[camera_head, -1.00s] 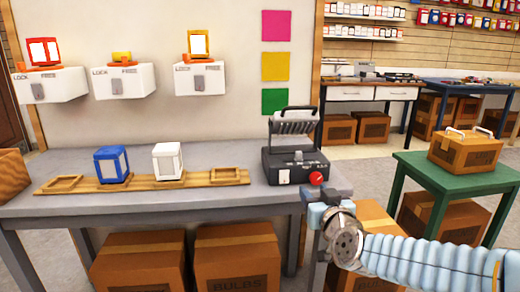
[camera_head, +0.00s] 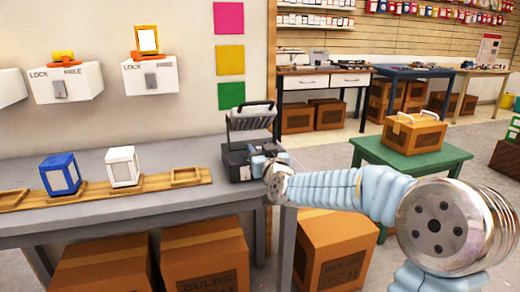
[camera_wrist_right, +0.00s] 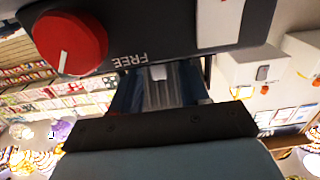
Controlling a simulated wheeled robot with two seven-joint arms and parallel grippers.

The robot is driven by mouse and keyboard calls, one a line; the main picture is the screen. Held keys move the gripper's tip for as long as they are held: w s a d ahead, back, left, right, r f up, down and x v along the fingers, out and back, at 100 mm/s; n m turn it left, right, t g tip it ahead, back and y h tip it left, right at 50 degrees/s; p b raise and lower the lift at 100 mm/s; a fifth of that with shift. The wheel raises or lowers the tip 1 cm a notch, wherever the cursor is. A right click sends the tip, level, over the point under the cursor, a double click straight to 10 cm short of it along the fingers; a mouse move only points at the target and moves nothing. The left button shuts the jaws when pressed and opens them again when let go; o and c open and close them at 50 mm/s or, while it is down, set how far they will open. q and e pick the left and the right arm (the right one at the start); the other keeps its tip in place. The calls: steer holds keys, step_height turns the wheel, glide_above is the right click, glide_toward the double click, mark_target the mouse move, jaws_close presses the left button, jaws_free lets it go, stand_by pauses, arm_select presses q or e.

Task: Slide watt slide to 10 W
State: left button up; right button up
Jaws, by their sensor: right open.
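The black box with a finned top (camera_head: 240,160) stands at the right end of the grey table. My right gripper (camera_head: 262,165) is at the right part of its front, covering the area where the red knob is. In the right wrist view the red knob (camera_wrist_right: 70,42) with a white pointer line shows close up, beside the word FREE on the box's dark face (camera_wrist_right: 140,40). A pale label (camera_wrist_right: 220,20) is on the same face. My right gripper is open; its fingertips and any contact with the box are hard to make out. No watt slide or 10 W mark is readable. My left gripper is not in view.
A wooden rail (camera_head: 100,195) on the table (camera_head: 200,200) carries a blue block (camera_head: 60,174) and a white block (camera_head: 122,167). White LOCK/FREE boxes (camera_head: 150,77) hang on the wall. A green table (camera_head: 440,157) with a carton (camera_head: 413,134) stands at right. Cartons stand below.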

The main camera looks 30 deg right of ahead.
steer(key=shift+w, duration=0.1)
jaws_close()
stand_by(0.4)
